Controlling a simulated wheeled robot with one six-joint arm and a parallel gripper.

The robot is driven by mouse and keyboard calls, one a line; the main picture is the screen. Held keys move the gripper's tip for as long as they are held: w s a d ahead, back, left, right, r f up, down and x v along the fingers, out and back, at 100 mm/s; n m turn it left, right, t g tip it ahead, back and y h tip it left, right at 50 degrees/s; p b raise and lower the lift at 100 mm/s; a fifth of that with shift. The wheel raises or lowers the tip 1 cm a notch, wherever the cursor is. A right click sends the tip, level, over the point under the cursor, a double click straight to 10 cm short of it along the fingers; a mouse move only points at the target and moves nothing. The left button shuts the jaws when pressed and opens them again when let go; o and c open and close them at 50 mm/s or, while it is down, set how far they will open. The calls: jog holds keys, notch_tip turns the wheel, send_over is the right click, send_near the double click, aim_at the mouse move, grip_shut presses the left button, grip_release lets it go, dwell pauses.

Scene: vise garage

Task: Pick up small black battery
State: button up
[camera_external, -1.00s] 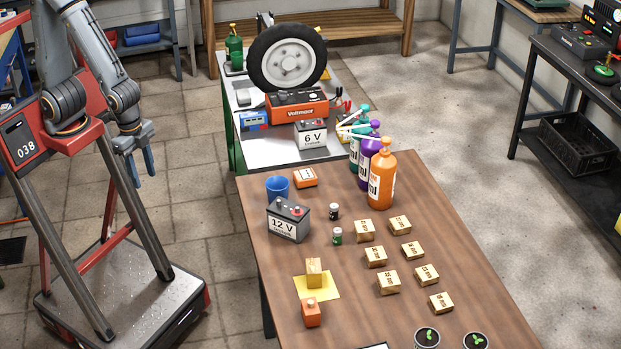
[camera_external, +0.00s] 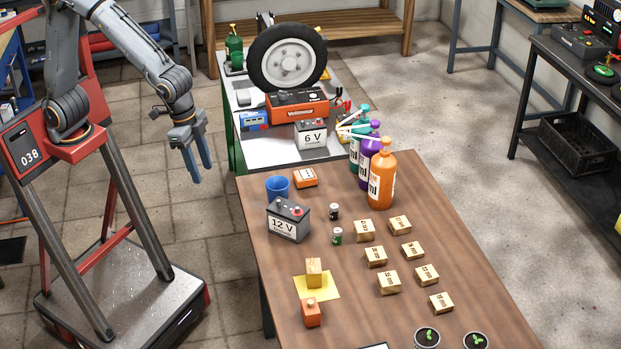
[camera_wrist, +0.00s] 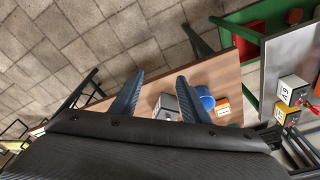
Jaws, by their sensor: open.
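A small black battery (camera_external: 334,211), a short dark cylinder with a pale band, stands on the brown wooden table to the right of the 12 V car battery. A similar small cylinder with green on it (camera_external: 337,236) stands just in front of it. My gripper (camera_external: 203,171) is open and empty, in the air left of the table and pointing down. In the wrist view my gripper's two fingers (camera_wrist: 158,85) are apart with nothing between them. I cannot make out the small black battery in the wrist view.
The 12 V battery (camera_external: 288,219) and a blue cup (camera_external: 277,188) stand between my gripper and the small cylinders. An orange box (camera_external: 305,178) and tall bottles (camera_external: 381,180) are behind. Bare table (camera_external: 280,275) lies in front of the 12 V battery.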

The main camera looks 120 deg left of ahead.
jog(key=w+a+f+n+b, duration=0.1)
jog(key=w+a, duration=0.3)
jog(key=w, duration=0.4)
jog(key=w+a+n+b, duration=0.15)
jog(key=w+a, duration=0.25)
jog(key=w, duration=0.4)
jog(key=n+t+y+b, duration=0.2)
jog(key=b, duration=0.1)
send_over(331, 206)
jog(key=s+d, duration=0.2)
notch_tip(331, 206, down, 8)
jog(key=shift+s+p+x, duration=0.15)
jog(key=shift+p+x, duration=0.4)
jog(key=shift+x, duration=1.6)
jog(key=shift+s+p+x, duration=0.2)
jog(key=shift+p+x, duration=0.3)
jog(key=shift+x, duration=1.6)
jog(key=shift+a+f, duration=0.1)
grip_shut()
